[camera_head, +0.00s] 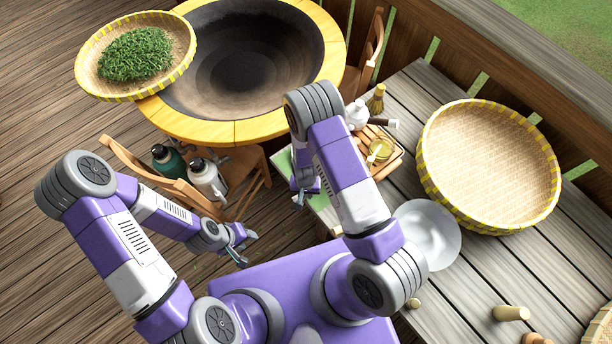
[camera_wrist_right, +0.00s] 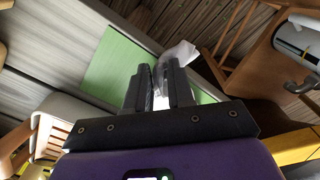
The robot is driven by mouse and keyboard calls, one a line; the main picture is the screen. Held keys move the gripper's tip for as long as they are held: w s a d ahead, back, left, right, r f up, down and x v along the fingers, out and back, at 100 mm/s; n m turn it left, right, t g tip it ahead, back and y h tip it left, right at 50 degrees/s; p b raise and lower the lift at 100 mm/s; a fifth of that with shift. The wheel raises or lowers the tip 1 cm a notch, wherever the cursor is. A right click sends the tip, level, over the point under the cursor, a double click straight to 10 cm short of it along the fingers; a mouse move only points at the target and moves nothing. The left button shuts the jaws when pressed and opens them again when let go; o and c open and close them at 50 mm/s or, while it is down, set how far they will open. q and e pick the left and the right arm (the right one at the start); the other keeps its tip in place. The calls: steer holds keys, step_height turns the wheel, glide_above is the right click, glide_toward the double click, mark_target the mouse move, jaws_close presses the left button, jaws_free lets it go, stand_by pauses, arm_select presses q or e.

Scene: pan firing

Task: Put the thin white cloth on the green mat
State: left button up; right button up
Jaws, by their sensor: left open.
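The thin white cloth (camera_wrist_right: 181,53) shows in the right wrist view, bunched between and beyond the fingertips of my right gripper (camera_wrist_right: 158,72). The fingers appear closed on it, with part of it hanging out to the upper right. The green mat (camera_wrist_right: 112,62) lies on the table behind the fingers; the cloth overlaps its edge in that view. In the head view the mat (camera_head: 319,201) is mostly hidden by my right arm, my right gripper (camera_head: 305,192) is over its near left side, and I cannot make out the cloth. My left gripper (camera_head: 245,250) is open and empty, left of the table.
A wooden tray (camera_head: 386,162) with small vessels, a white plate (camera_head: 430,232) and a large empty basket (camera_head: 488,165) are on the table. A wide pan (camera_head: 240,60) with a basket of green leaves (camera_head: 135,55) stands behind. A chair (camera_head: 255,175) holds two flasks.

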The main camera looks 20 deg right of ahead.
steer(key=o, duration=0.5)
steer(key=shift+r, duration=0.15)
steer(key=shift+s+a+r+p, duration=0.1)
steer(key=shift+s+r+p, duration=0.1)
steer(key=shift+r+p, duration=0.35)
steer(key=shift+s+a+r+p, duration=0.15)
steer(key=shift+r+p, duration=0.25)
steer(key=shift+r, duration=0.2)
steer(key=s+r+p, duration=0.1)
steer(key=r+p, duration=0.1)
steer(key=s+r+p, duration=0.1)
steer(key=r, duration=0.2)
steer(key=s+a+r+p, duration=0.1)
steer(key=r+p, duration=0.1)
steer(key=shift+s+r+p, duration=0.15)
steer(key=shift+r+p, duration=0.15)
steer(key=shift+r, duration=0.05)
steer(key=shift+w+d+f, duration=0.1)
steer(key=shift+w+f, duration=0.2)
steer(key=c, duration=0.5)
steer(key=w+f, duration=0.1)
steer(key=w+d+f, duration=0.1)
steer(key=w, duration=0.1)
steer(key=w+d+f, duration=0.1)
steer(key=w, duration=0.1)
steer(key=shift+w+d+f, duration=0.1)
steer(key=shift+w+d, duration=0.15)
jaws_close()
steer(key=shift+s+f, duration=0.15)
steer(key=shift+f, duration=1.15)
